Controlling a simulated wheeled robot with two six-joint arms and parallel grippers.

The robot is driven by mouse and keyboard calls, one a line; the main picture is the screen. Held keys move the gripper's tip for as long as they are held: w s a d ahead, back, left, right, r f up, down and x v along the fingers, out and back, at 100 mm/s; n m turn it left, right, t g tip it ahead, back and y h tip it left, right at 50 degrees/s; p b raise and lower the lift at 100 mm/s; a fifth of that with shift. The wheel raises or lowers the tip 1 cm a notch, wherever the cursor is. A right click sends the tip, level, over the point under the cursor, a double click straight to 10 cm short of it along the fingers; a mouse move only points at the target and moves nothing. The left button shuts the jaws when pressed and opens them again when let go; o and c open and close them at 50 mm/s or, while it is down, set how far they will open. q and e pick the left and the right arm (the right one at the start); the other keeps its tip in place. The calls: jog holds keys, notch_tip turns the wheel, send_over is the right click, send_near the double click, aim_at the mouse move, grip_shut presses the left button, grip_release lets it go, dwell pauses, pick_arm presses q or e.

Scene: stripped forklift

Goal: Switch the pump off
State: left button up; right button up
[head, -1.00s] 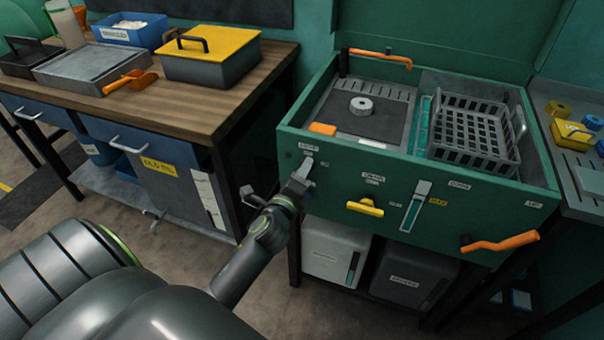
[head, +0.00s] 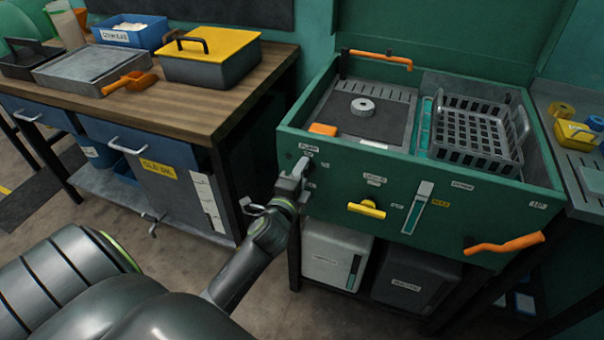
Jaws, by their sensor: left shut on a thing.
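The green parts-washer cabinet (head: 335,178) stands right of centre, with a small "PUMP" label (head: 308,148) at the upper left of its front panel. My left gripper (head: 301,170) is at the panel just below this label. It is shut on the pump switch, which my fingers mostly hide, so I cannot read its position. My right gripper is not in view.
On the same panel are a yellow handle (head: 367,209), a level gauge (head: 416,208) and an orange lever (head: 504,243). A grey basket (head: 474,132) sits in the cabinet's top. A wooden workbench (head: 203,112) stands left, with a gap of floor between.

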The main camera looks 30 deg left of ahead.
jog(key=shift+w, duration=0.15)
pick_arm(q)
jog(key=o, duration=1)
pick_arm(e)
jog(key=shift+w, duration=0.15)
pick_arm(q)
jog(key=v, duration=1.7)
jog(key=shift+s+p, duration=0.15)
jog(key=shift+p, duration=0.25)
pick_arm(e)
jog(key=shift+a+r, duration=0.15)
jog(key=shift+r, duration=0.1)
pick_arm(q)
jog(key=shift+d, duration=0.1)
